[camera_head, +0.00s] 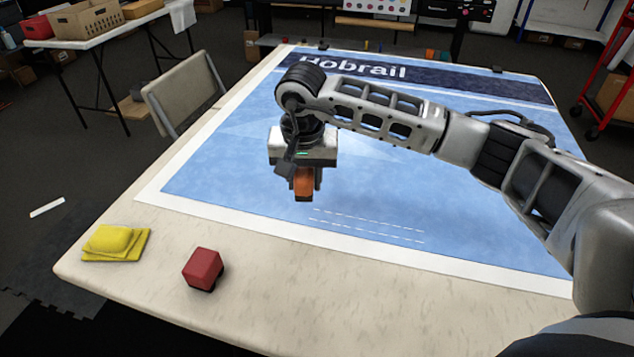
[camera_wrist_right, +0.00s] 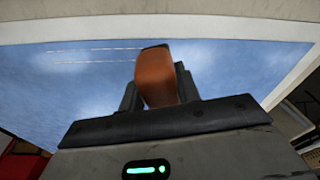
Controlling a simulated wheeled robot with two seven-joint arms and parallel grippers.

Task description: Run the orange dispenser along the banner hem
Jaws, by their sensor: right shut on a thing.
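The orange dispenser (camera_head: 303,183) is held between the fingers of my right gripper (camera_head: 304,190), above the blue part of the banner in the head view. The dispenser also shows in the right wrist view (camera_wrist_right: 156,78), with my dark gripper fingers (camera_wrist_right: 157,95) beside it. The blue banner (camera_head: 400,170) with a white border lies flat on the table. Two thin dashed white lines (camera_head: 368,225) run along it near its front edge, to the right of the dispenser. I cannot tell whether the dispenser touches the banner. My left gripper is not in view.
A chair (camera_head: 185,95) stands at the table's left side. Small items line the banner's far edge.

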